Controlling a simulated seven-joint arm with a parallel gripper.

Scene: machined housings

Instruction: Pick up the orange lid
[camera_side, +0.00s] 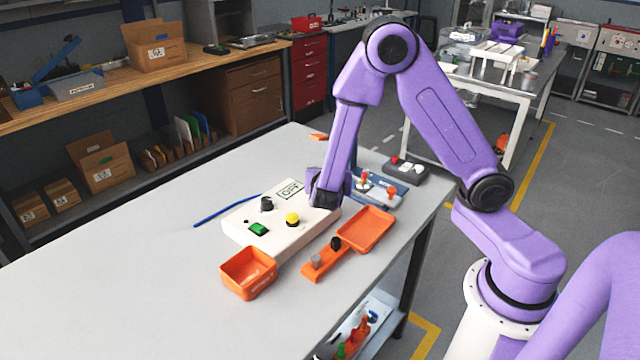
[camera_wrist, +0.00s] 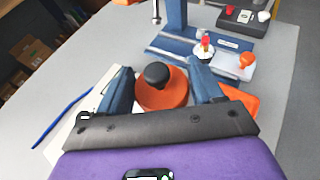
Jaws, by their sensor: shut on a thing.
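The orange lid (camera_wrist: 172,100) is round with a black knob (camera_wrist: 157,75) on top. In the wrist view it sits between the two blue fingers of my gripper (camera_wrist: 161,85), which is shut on it. In the side view my gripper (camera_side: 326,192) is low at the right end of the white control box (camera_side: 262,218). The lid is hidden there behind the gripper, so I cannot tell whether it touches what is below.
An orange open bin (camera_side: 248,274), an orange tray (camera_side: 366,230) and an orange strip with knobs (camera_side: 320,264) lie in front. A blue fixture (camera_side: 388,195) and a dark button box (camera_side: 408,170) stand behind. The table's left side is clear.

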